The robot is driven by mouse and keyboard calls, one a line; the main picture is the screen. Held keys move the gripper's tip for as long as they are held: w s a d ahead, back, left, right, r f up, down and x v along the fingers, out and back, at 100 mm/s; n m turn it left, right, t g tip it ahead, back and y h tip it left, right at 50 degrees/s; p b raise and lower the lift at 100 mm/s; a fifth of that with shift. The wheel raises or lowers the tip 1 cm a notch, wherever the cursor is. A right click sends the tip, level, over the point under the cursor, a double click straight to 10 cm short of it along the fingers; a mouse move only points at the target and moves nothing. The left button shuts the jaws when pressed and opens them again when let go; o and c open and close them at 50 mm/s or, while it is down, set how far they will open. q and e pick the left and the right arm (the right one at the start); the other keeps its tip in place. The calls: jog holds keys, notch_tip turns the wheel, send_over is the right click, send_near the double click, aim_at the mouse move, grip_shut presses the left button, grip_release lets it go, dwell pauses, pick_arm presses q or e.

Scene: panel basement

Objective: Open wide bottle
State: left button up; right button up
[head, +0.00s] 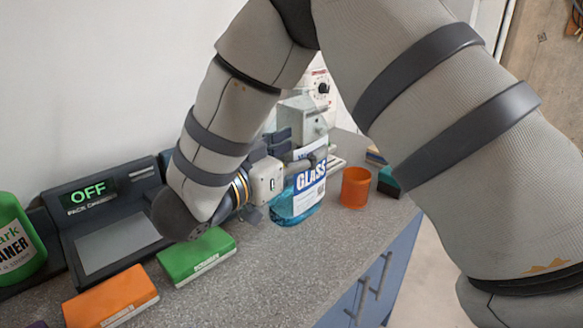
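A wide bottle (300,196) with clear blue liquid and a white and blue "GLASS" label stands upright on the grey speckled counter. Its top is hidden behind gripper parts, so I cannot see its cap. My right arm comes in from the right, bends over the counter, and its wrist ends left of the bottle. My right gripper (300,150) is at the upper part of the bottle, with dark finger parts beside and in front of it. I cannot tell whether the fingers touch or grip it. My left gripper is out of view.
An orange cup (355,188) stands right of the bottle. A green cleaner bottle (18,240) is at far left. A grey device (303,118) stands behind the bottle.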

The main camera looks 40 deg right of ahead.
jog(key=s+d+r, duration=0.4)
jog(key=s+r, duration=0.4)
jog(key=s, duration=0.4)
jog(key=shift+s+r, duration=0.15)
jog(key=shift+r, duration=0.1)
jog(key=o, duration=0.6)
jog(key=c, duration=0.9)
jog(key=shift+c, duration=0.2)
